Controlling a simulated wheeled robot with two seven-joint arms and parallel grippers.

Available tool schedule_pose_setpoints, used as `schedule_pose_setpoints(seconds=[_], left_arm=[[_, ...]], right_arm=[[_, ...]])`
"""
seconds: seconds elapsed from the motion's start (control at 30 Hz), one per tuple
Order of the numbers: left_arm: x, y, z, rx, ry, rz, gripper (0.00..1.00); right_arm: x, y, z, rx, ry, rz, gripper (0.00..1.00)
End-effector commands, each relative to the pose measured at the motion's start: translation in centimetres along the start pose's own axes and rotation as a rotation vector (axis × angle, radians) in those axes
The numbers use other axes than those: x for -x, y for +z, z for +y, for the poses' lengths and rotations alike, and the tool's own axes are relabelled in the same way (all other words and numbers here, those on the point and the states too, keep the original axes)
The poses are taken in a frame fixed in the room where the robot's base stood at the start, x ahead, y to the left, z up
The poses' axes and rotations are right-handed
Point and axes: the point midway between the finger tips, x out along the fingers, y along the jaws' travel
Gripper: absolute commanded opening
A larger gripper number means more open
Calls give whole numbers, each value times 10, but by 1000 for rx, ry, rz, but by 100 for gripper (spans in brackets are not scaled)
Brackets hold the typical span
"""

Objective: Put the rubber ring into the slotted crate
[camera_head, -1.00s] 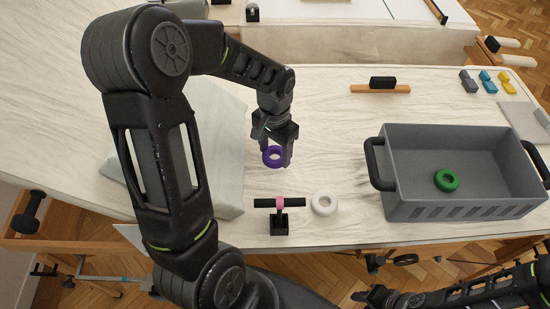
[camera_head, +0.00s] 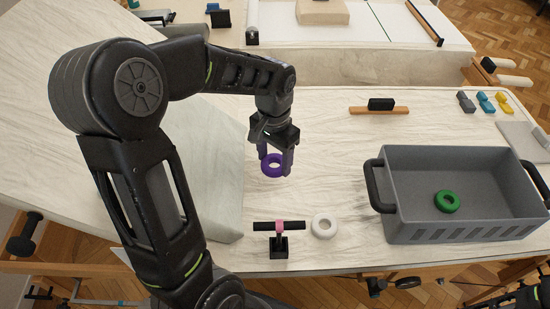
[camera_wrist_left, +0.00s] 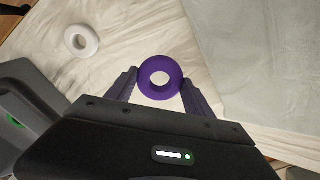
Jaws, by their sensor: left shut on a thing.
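My left gripper (camera_head: 275,162) is shut on a purple ring (camera_head: 273,165), which seems to hang a little above the pale table, left of the crate. In the left wrist view the purple ring (camera_wrist_left: 160,78) sits between the fingertips (camera_wrist_left: 158,88). The grey slotted crate (camera_head: 470,232) stands at the right, with slots along its near wall and black handles at both ends. A green ring (camera_head: 447,202) lies inside on its floor. A white ring (camera_head: 324,225) lies flat on the table between gripper and crate. My right gripper is not in view.
A black-and-pink T-shaped object (camera_head: 279,238) stands beside the white ring. A wooden bar with a black block (camera_head: 380,105) lies behind. Small grey, blue and yellow pieces (camera_head: 485,102) lie at the back right. A pale grey-green sheet (camera_head: 210,150) lies under the left arm.

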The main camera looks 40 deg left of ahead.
Motion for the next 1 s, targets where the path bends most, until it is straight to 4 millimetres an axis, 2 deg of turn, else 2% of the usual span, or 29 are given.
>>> schedule_pose_setpoints(seconds=[0.13,0.23,0.4,0.53,0.67,1.0], left_arm=[[0,-9,6,2,-1,0,21],[2,-30,21,14,-1,0,21],[3,-80,67,51,-2,0,21],[4,-107,100,81,-1,0,21],[4,-116,114,97,0,0,21],[6,-116,114,99,0,0,21]], right_arm=[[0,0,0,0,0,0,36],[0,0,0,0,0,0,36],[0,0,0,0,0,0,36],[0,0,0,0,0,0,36],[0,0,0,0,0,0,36],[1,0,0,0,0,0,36]])
